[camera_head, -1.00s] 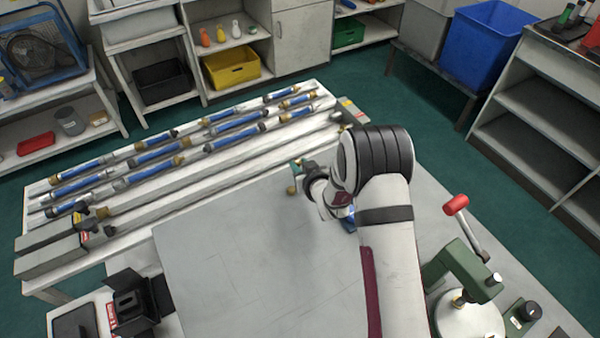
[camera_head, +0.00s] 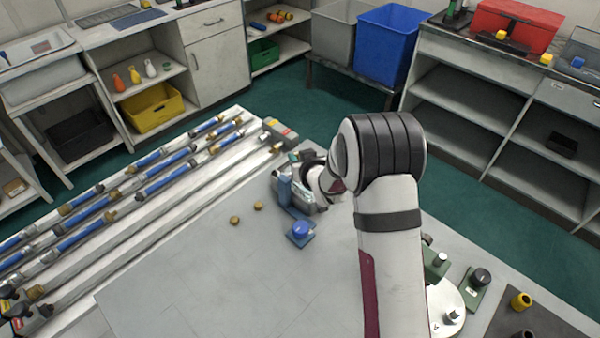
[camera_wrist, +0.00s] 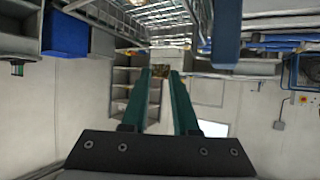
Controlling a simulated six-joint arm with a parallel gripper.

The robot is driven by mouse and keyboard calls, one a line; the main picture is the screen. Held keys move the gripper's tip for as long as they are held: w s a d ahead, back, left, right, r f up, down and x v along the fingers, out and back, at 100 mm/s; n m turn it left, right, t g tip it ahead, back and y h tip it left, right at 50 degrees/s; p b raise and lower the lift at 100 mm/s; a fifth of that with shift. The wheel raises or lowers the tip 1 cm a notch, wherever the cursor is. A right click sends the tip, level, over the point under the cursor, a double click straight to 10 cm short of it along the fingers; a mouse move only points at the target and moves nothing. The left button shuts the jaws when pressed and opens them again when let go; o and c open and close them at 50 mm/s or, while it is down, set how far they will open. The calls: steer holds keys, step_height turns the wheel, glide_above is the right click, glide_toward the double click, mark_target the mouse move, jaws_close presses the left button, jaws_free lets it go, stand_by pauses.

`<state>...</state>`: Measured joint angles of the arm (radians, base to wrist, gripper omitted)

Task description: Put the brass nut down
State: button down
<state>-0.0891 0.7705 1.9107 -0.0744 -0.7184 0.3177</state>
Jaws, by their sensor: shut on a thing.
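My gripper (camera_wrist: 160,74) has two green fingers, and in the wrist view they are shut on a small brass nut (camera_wrist: 160,70) at their tips. In the head view my gripper (camera_head: 295,157) is over the far end of the grey table, partly hidden by my wrist and a blue upright part. I cannot make out the held nut in the head view. Two other brass pieces (camera_head: 235,219) (camera_head: 258,205) lie apart on the grey table top, in front and to the left of my gripper.
A blue fixture (camera_head: 285,188) and a blue round knob on a base (camera_head: 300,231) stand close to my gripper. The rack of blue and brass tubes (camera_head: 150,180) runs along the left. The grey table top (camera_head: 220,285) is clear in front.

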step_height(320, 180, down, 5)
steer(key=shift+r, duration=0.1)
steer(key=shift+f, duration=0.25)
steer(key=shift+f, duration=0.35)
steer(key=c, duration=0.9)
jaws_free()
steer(key=shift+c, duration=0.2)
steer(key=shift+r, duration=0.1)
